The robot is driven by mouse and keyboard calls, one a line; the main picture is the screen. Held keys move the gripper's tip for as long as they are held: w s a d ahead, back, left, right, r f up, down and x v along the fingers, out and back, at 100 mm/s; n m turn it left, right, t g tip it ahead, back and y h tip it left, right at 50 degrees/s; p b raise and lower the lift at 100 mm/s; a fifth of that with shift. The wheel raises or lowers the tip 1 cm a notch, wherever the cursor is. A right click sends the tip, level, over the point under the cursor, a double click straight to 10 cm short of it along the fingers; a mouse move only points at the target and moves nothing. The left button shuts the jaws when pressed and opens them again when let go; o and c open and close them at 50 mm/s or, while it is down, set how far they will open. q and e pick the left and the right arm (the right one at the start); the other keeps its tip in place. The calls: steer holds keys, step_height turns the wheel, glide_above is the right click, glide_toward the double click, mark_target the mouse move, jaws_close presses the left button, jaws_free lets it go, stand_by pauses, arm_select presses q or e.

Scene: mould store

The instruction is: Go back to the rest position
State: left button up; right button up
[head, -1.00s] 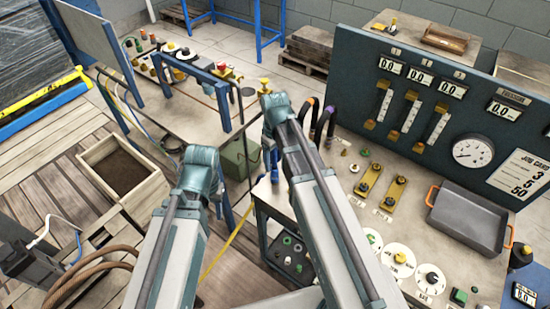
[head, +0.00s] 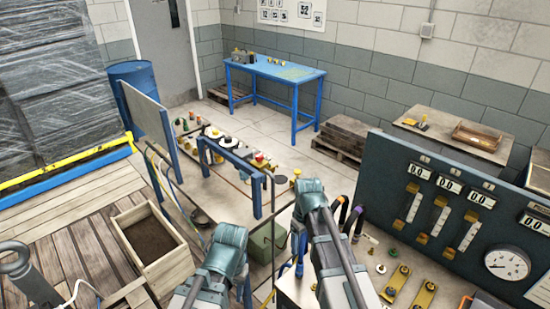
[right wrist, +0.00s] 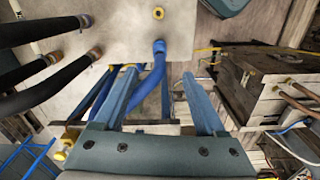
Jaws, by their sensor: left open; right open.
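My right gripper (right wrist: 160,78) shows in the right wrist view with its two blue fingers spread apart and nothing held between them. A blue hose hangs beyond the fingers from a grey bench top. In the head view my left arm (head: 222,250) and right arm (head: 312,198) rise from the bottom edge, bent, side by side. Their upper joints hide what lies below. I cannot make out my left gripper's fingers in either view.
A gauge panel (head: 450,205) stands at the right beside hoses and brass fittings. A blue-framed bench (head: 205,205) and an open wooden box (head: 150,250) are ahead and left. A blue table (head: 275,70) stands at the back. Bare floor (head: 310,165) lies between.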

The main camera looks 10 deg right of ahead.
steer(key=s+a+f+m+b, duration=0.1)
steer(key=s+a+f+b, duration=0.1)
steer(key=s+a, duration=0.3)
steer(key=s+a+f+m+h+b, duration=0.1)
steer(key=s+a+f+b, duration=0.1)
steer(key=s+a, duration=0.3)
steer(key=s+b, duration=0.1)
steer(key=s, duration=0.3)
steer(key=shift+a+f, duration=0.3)
steer(key=shift+f, duration=0.1)
steer(key=shift+c, duration=0.3)
